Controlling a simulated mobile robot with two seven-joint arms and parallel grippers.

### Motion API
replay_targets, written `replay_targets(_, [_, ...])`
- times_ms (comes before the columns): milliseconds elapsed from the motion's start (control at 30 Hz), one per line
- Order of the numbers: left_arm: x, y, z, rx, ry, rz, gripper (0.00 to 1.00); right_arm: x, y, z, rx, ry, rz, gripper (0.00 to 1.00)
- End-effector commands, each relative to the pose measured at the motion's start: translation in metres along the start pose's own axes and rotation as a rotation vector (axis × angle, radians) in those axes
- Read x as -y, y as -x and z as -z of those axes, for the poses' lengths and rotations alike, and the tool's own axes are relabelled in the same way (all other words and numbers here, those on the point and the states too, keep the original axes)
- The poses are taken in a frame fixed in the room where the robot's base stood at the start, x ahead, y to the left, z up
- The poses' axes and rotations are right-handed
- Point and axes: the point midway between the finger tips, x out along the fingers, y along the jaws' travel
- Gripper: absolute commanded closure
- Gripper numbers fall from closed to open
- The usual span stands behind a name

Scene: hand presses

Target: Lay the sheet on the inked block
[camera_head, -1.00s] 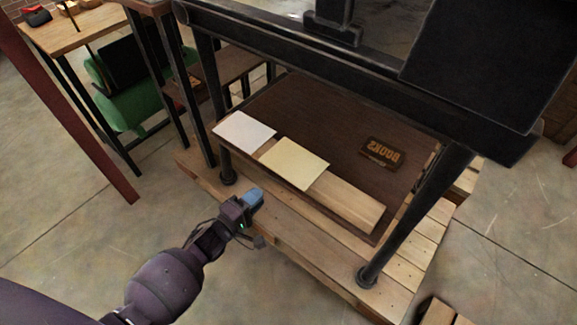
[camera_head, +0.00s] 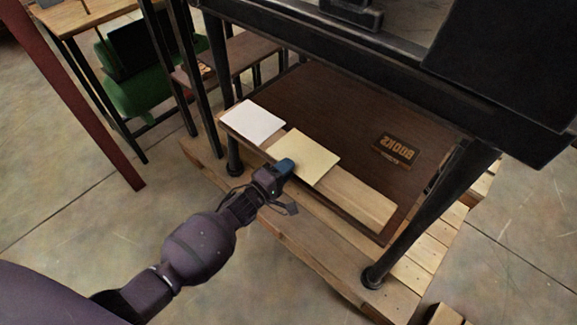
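The inked block (camera_head: 397,149), a small dark block with raised mirrored lettering, lies on the right part of the dark press bed (camera_head: 330,100). A cream sheet (camera_head: 306,158) lies on the bed's front, partly over a light wooden strip. A white sheet (camera_head: 252,122) lies to its left. My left gripper (camera_head: 286,167) is at the front left edge of the cream sheet, with its blue tip at or over that edge. I cannot tell whether its fingers are open or shut, or whether they touch the sheet. My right gripper is not in view.
The black press frame (camera_head: 400,75) stands over the bed, with posts at the front left (camera_head: 218,90) and front right (camera_head: 430,215). A wooden pallet (camera_head: 320,255) is underneath. A green chair (camera_head: 128,88) and tables stand at the left. The light wooden strip (camera_head: 362,200) is bare right of the cream sheet.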

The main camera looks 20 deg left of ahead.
Motion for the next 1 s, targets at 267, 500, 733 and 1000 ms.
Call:
replay_targets(267, [0.001,-0.004,0.0,0.0,0.0,0.001,0.8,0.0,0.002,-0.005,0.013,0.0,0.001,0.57])
replay_targets(500, [0.001,-0.004,0.0,0.0,0.0,0.001,0.88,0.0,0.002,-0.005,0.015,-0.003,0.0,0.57])
replay_targets(733, [0.001,-0.004,0.0,0.0,0.0,0.001,1.0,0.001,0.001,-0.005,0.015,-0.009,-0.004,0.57])
replay_targets(1000, [-0.016,-0.006,0.001,0.0,-0.004,-0.007,1.0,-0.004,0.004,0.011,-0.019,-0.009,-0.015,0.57])
